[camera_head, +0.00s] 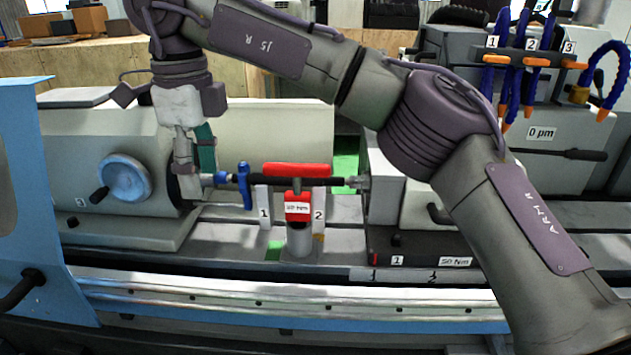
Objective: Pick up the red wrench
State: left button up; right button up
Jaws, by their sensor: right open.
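The likely red wrench (297,169) shows as a red bar lying level just above a dark horizontal shaft near the middle of the head view. A red block (298,198) with an Nm label sits below it on a grey post; whether the two are one piece is not clear. My right gripper (188,166) hangs fingers down, left of the red bar and apart from it, close to the left end of the shaft. It is open, with nothing visibly held; its fingertips are partly hard to make out. My left gripper is not in view.
The shaft (332,181) carries a blue clamp (245,186) at its left. White plates marked 1 (264,208) and 2 (318,209) flank the red block. A blue handwheel (125,183) is at left, the grey tailstock (387,190) at right. Blue hoses (530,75) stand back right.

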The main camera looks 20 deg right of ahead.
aim_at(298, 203)
jog(key=i+l, duration=0.3)
jog(key=l, duration=0.15)
jog(key=i+l, duration=0.3)
jog(key=l, duration=0.2)
